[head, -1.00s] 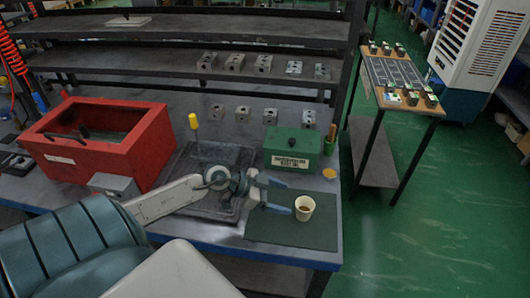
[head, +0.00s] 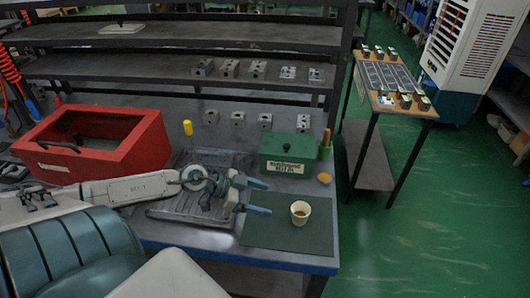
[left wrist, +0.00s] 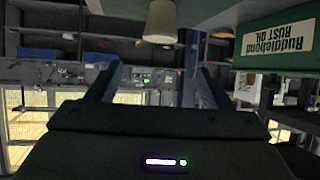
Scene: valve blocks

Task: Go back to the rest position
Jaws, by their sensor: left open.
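My left gripper (head: 259,197) is open and empty over the workbench, its two blue fingers pointing right. It stands to the left of a paper cup (head: 300,212) and in front of the green box (head: 289,153). In the left wrist view my open fingers (left wrist: 157,85) have nothing between them. The cup (left wrist: 160,22) and the labelled green box (left wrist: 275,45) show at the top of that view. My right gripper does not show.
The cup stands upright on a dark green mat (head: 265,236). A red open box (head: 92,147) sits at left, and a dark tray (head: 165,212) lies under my arm. Metal valve blocks (head: 238,118) line the bench back and the shelf. A small table (head: 388,77) stands at right.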

